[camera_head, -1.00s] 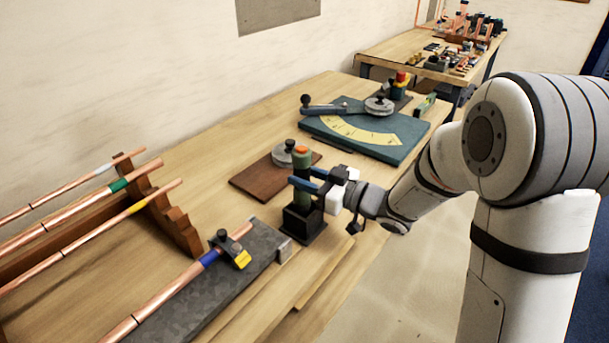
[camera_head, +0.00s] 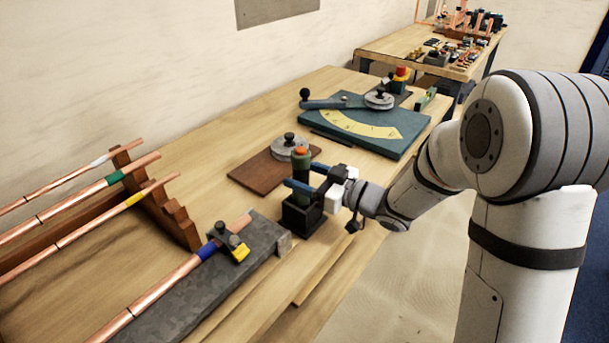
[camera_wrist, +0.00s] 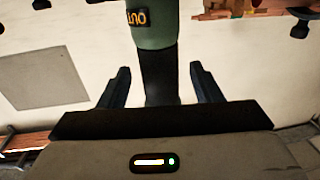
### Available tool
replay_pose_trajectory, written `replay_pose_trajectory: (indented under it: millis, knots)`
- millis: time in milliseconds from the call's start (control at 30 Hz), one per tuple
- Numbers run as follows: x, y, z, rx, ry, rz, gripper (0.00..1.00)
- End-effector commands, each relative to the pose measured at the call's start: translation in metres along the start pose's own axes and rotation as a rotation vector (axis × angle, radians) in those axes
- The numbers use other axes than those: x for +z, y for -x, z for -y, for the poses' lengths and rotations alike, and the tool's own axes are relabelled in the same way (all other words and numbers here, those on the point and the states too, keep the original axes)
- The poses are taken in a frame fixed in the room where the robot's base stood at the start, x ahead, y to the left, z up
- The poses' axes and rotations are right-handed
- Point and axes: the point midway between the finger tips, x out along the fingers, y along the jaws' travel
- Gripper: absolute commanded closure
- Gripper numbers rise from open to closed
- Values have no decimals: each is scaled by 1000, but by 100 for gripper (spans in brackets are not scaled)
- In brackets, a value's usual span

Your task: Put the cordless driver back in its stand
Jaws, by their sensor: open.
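The cordless driver (camera_head: 302,165) stands upright, with a green body and an orange top. Its lower end is in the black box-shaped stand (camera_head: 301,217) at the bench's front edge. My gripper (camera_head: 301,179) is open, its blue fingers on either side of the driver just above the stand. In the wrist view, the driver's black grip (camera_wrist: 160,78) lies between the two fingers, with gaps visible on both sides. Its green part (camera_wrist: 152,25) with a yellow-lettered label is above it in that picture. The stand hides the driver's lowest part.
A grey slab with a clamp (camera_head: 232,246) holds a copper pipe close to the left of the stand. A brown board (camera_head: 262,178) with a round grey piece lies behind. A teal plate (camera_head: 385,143) with a yellow scale is farther back. A notched wooden rack (camera_head: 165,205) holds pipes at left.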

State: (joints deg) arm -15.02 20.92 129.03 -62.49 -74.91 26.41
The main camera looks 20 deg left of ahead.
Motion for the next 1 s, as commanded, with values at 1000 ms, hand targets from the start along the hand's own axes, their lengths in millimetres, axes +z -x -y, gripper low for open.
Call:
replay_pose_trajectory:
  millis: [1000]
  knots:
    - [0,77,1,-2,-1,1,41]
